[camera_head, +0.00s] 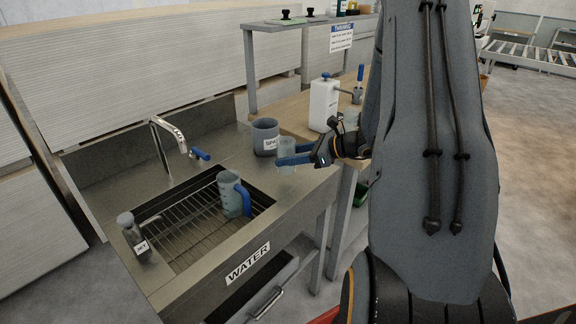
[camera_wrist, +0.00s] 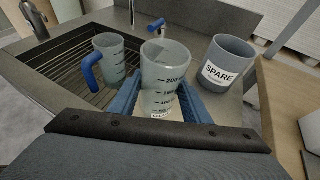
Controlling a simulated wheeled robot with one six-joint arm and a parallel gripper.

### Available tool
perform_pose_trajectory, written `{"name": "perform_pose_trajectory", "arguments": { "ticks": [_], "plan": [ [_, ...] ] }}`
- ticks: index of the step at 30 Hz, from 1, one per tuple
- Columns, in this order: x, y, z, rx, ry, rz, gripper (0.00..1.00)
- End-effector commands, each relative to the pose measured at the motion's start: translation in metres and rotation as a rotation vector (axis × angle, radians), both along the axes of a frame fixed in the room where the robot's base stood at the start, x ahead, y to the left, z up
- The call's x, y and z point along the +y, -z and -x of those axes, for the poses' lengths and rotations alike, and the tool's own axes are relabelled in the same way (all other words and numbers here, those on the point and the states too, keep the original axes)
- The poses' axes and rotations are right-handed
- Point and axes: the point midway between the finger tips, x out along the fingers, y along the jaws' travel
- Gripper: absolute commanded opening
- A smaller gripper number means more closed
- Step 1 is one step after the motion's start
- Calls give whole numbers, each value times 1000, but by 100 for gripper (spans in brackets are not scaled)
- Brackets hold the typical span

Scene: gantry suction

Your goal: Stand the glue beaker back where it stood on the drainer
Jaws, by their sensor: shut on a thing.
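The glue beaker (camera_wrist: 166,80) is a translucent beaker with dark volume marks and a partly hidden label. My gripper (camera_wrist: 160,103) is shut on it, with a blue finger on each side. In the head view the beaker (camera_head: 287,155) is upright in my gripper (camera_head: 293,157), by the right part of the steel sink top. I cannot tell whether its base touches the top. The drainer (camera_head: 190,232) is a wire rack in the sink basin, left of my gripper. A jug with a blue handle (camera_head: 229,194) stands on its right part.
A grey pot labelled SPARE (camera_head: 265,138) stands just beside the held beaker. A tap (camera_head: 168,135) rises behind the basin. A white bottle (camera_head: 323,104) stands on the wooden bench. The rack's left part is clear.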

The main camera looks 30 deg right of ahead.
Motion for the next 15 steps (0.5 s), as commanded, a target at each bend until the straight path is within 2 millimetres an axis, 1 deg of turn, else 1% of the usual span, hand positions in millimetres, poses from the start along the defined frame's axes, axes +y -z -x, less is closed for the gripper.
{"name": "perform_pose_trajectory", "arguments": {
  "ticks": [4, 9, 12, 15],
  "plan": [
    [-1, 9, 0, 0, 1, -1, 9],
    [-2, 31, 1, 1, 3, -2, 9],
    [-2, 40, 1, -1, 2, -1, 9],
    [-2, 44, 1, -1, 3, 0, 9]
  ]
}}
